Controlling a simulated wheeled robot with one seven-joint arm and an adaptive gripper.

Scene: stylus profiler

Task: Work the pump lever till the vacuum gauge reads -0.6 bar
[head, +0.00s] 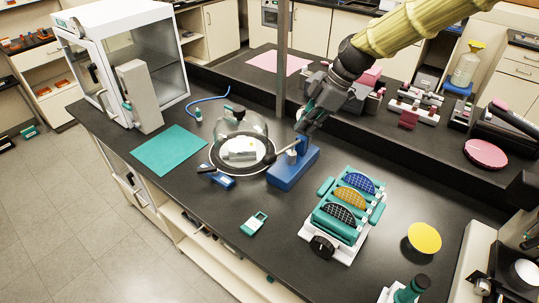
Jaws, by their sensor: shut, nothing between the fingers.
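The pump with a blue base (294,170) stands near the middle of the dark bench. Its lever, with a dark knob (269,158), points left toward a clear bell jar (246,124) on a round plate. My gripper (303,129) is shut and empty, just above the pump's upper part and to the right of the lever knob. I cannot tell whether its fingertips touch the pump. I cannot make out a vacuum gauge or its reading at this size.
A teal mat (168,150) lies left of the jar, before a white glazed cabinet (120,60). A rack with coloured discs (345,205) stands right of the pump. A small teal device (254,223) lies in front. A metal post (283,60) rises behind.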

